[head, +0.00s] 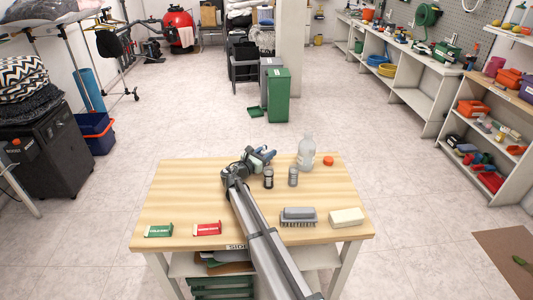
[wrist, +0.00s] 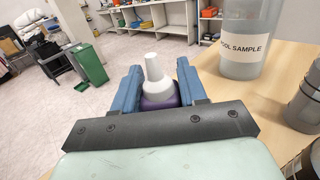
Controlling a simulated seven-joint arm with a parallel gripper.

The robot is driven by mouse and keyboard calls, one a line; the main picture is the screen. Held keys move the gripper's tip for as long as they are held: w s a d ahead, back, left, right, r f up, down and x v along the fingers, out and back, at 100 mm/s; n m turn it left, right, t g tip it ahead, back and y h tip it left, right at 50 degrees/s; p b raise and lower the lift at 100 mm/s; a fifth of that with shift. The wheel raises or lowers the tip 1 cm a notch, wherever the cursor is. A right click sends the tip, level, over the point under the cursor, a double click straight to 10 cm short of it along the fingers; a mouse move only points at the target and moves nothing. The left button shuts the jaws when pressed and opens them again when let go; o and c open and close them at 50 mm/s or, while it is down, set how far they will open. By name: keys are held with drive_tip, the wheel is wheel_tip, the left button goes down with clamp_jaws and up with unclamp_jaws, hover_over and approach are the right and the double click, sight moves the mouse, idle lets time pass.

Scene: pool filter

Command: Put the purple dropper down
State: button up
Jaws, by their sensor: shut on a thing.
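The purple dropper (wrist: 160,101) has a white tapered cap and stands between the blue fingers of my gripper (wrist: 158,80) in the wrist view. My gripper is shut on it. In the head view my gripper (head: 263,156) is over the back middle of the wooden table (head: 185,190). The dropper is too small and covered to make out there. Its base is hidden, so I cannot tell whether it touches the table.
Two grey canisters (head: 268,178) (head: 293,177) stand in front. A brush (head: 298,216), white block (head: 346,217), green box (head: 158,231) and red box (head: 207,229) line the front.

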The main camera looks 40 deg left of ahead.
drive_tip(key=shift+f, duration=0.1)
drive_tip(key=o, duration=1.2)
drive_tip(key=shift+o, duration=0.2)
drive_tip(key=s, duration=1.2)
